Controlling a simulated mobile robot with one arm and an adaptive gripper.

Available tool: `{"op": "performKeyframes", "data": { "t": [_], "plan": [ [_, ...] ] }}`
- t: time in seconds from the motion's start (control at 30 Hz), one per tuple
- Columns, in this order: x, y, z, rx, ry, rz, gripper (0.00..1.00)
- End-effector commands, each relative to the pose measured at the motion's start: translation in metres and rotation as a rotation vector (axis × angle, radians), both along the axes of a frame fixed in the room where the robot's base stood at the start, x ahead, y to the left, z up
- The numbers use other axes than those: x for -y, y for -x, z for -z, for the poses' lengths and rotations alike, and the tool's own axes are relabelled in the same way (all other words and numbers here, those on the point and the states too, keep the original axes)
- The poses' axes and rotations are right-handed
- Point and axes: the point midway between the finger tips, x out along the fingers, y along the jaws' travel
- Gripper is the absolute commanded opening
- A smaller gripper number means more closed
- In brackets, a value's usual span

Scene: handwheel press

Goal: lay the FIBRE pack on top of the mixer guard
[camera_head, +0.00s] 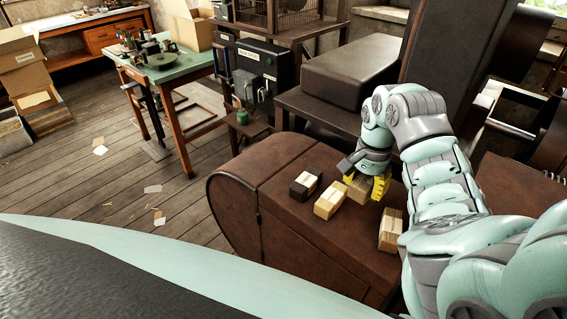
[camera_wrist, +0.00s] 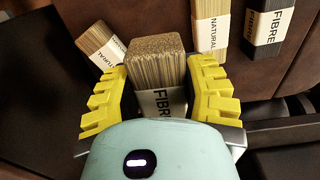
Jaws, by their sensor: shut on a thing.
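My gripper (camera_head: 365,185) is shut on a pale bristle pack (camera_head: 358,191), with its yellow fingers on either side. In the wrist view the held pack (camera_wrist: 158,62) has tan bristles and a white label reading "FIB", the rest hidden by my gripper (camera_wrist: 160,98). The pack is over or on a brown rounded casing (camera_head: 235,215); I cannot tell if it touches. A second FIBRE pack, dark-bodied (camera_head: 305,186), lies on the casing to the left. No label marks the mixer guard; the casing or the brown block (camera_head: 350,72) behind could be it.
A NATURAL pack (camera_head: 329,201) lies between the dark pack and my gripper. Another NATURAL pack (camera_head: 391,229) lies to the right, close to my arm. A green-topped bench (camera_head: 170,62) and cardboard boxes (camera_head: 25,70) stand further back. The casing's left end is bare.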

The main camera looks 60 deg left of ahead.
Motion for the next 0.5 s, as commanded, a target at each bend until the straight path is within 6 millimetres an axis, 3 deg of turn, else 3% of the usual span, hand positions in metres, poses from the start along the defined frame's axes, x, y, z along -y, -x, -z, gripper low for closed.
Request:
{"op": "performKeyframes", "data": {
  "t": [0.13, 0.5],
  "plan": [
    [0.000, 0.000, 0.009, -0.001, -0.001, -0.001, 0.08],
    [0.000, 0.001, 0.058, -0.004, 0.004, -0.001, 0.08]
  ]
}}
